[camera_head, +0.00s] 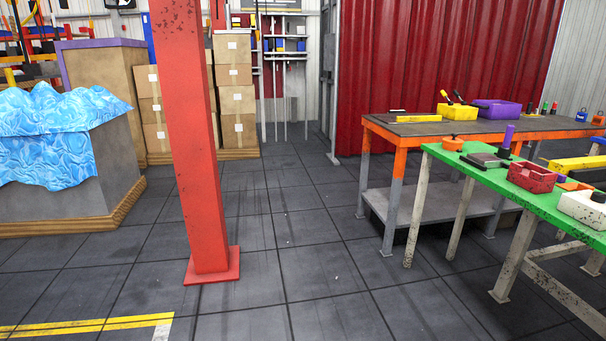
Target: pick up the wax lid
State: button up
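I cannot make out for certain which thing is the wax lid. A small round orange piece with a dark top (453,143) sits at the far left corner of the green table (436,152) on the right; it may be a lid, but it is too small to tell. Flat dark pieces (484,160) lie beside it. A red box (531,177) and a white box with a black round piece (586,207) stand nearer on the same table. My gripper is not in view.
An orange-edged workbench (385,131) with a yellow bin (457,111) and a purple bin (497,109) stands behind the green table. A red post (196,130) rises left of centre. Cardboard boxes (236,100) are stacked behind. The tiled floor (300,260) between is clear.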

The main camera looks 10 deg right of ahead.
aim_at(452, 140)
jog(key=i+l+z, duration=0.15)
jog(key=i, duration=0.65)
jog(key=i+z, duration=0.1)
jog(key=i, duration=0.7)
jog(key=i+z, duration=0.15)
jog(key=i, duration=0.65)
jog(key=i+j+z, duration=0.1)
jog(key=i, duration=0.7)
jog(key=i+z, duration=0.45)
jog(key=i+j+z, duration=0.2)
jog(key=z, duration=0.2)
jog(key=i+j+z, duration=0.3)
jog(key=z, duration=0.15)
